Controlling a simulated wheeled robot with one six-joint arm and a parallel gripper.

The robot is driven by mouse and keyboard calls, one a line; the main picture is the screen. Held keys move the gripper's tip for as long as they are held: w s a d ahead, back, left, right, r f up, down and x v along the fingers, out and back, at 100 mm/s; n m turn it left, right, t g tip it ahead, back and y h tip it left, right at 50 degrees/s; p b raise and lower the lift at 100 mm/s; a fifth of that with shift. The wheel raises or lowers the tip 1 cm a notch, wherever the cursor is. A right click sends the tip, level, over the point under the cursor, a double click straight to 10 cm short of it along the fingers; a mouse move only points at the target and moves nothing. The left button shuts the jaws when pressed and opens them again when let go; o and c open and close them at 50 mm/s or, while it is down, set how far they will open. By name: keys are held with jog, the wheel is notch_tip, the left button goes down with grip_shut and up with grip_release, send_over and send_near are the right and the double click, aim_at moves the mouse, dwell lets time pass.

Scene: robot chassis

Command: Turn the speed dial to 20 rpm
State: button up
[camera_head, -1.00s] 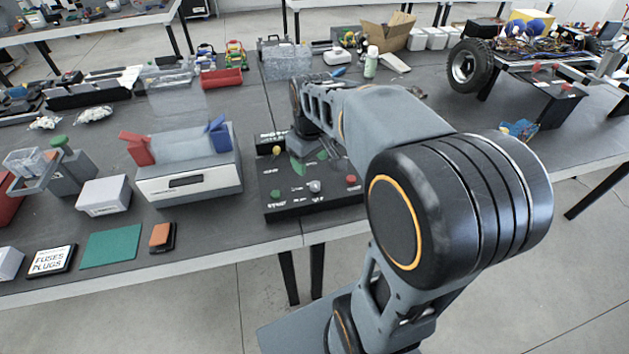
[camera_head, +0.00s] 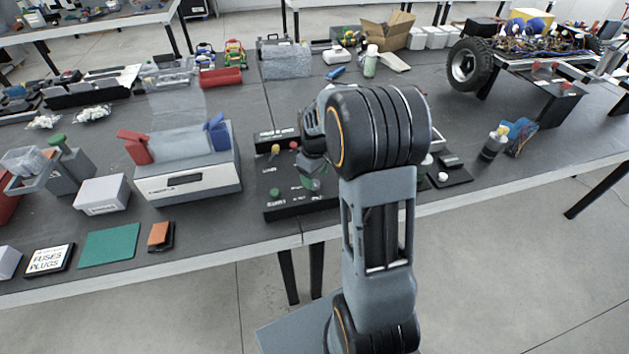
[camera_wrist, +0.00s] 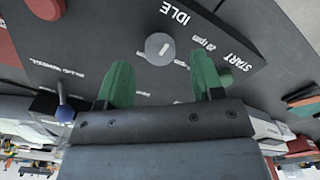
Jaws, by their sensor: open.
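The black control panel (camera_head: 290,211) lies on the table beneath my gripper. I cannot tell exactly which label the mark points to. My gripper (camera_wrist: 162,68) is open, with its two green fingers spread on either side of the dial's line and the dial just beyond the tips. No contact shows. In the head view my gripper (camera_head: 309,182) hangs over the panel and hides the dial.
A green button (camera_head: 274,192) sits at the panel's left, and shows beside one finger in the wrist view (camera_wrist: 226,79). A red button (camera_wrist: 46,7) and a blue-tipped lever (camera_wrist: 65,112) are also on the panel. A grey-and-white machine (camera_head: 187,183) stands close left.

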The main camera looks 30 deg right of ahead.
aim_at(315, 185)
jog(key=shift+f, duration=1.4)
jog(key=shift+c, duration=0.2)
jog(key=c, duration=0.9)
